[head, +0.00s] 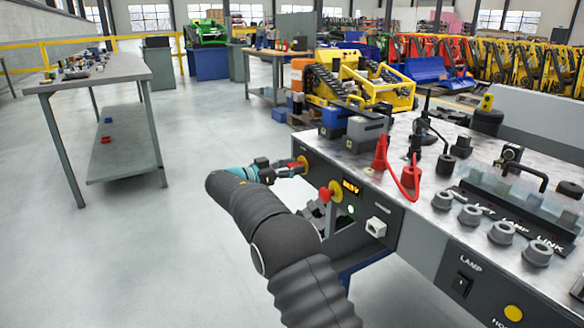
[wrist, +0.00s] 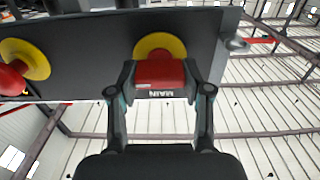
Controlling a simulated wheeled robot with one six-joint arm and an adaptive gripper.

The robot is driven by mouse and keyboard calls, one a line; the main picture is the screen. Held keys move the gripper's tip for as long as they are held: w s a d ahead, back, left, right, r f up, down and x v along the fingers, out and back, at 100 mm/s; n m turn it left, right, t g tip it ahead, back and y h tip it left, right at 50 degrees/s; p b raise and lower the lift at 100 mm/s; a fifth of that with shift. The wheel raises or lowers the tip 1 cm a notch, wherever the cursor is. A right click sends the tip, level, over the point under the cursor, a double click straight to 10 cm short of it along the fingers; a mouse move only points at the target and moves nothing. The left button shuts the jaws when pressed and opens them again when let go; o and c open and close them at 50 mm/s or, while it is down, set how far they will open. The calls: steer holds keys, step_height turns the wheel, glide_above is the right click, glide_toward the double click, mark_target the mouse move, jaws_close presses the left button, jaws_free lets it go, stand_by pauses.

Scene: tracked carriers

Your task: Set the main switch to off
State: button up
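The main switch is a red handle on a yellow disc on the dark front panel of the bench. In the wrist view the red handle (wrist: 160,73) sits between my two fingers, below the yellow disc (wrist: 158,43), with an upside-down "MAIN" label by it. My gripper (wrist: 160,84) has a finger against each side of the handle, with no clear gap. In the head view my gripper (head: 284,168) reaches the panel from the left, at the main switch (head: 302,164). My fingers partly hide the handle there, so its exact turn is hard to tell.
A second red knob (head: 326,193) on a yellow disc is close by on the same panel; it shows at the left of the wrist view (wrist: 12,80). A small green light (head: 351,210) is lit. A lamp switch (head: 462,285) is farther right. The floor left of the bench is clear.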

steer(key=c, duration=0.4)
steer(key=shift+c, duration=0.2)
steer(key=shift+n, duration=0.4)
steer(key=n+b, duration=0.1)
steer(key=n, duration=0.1)
steer(key=shift+w+n, duration=0.1)
steer(key=shift+n, duration=0.3)
steer(key=n, duration=0.3)
steer(key=shift+a+n, duration=0.1)
steer(key=shift+n, duration=0.2)
steer(key=n+p, duration=0.1)
steer(key=n, duration=0.4)
steer(key=shift+w+p, duration=0.1)
steer(key=shift+p, duration=0.25)
steer(key=shift+f+n, duration=0.15)
steer(key=shift+n, duration=2.65)
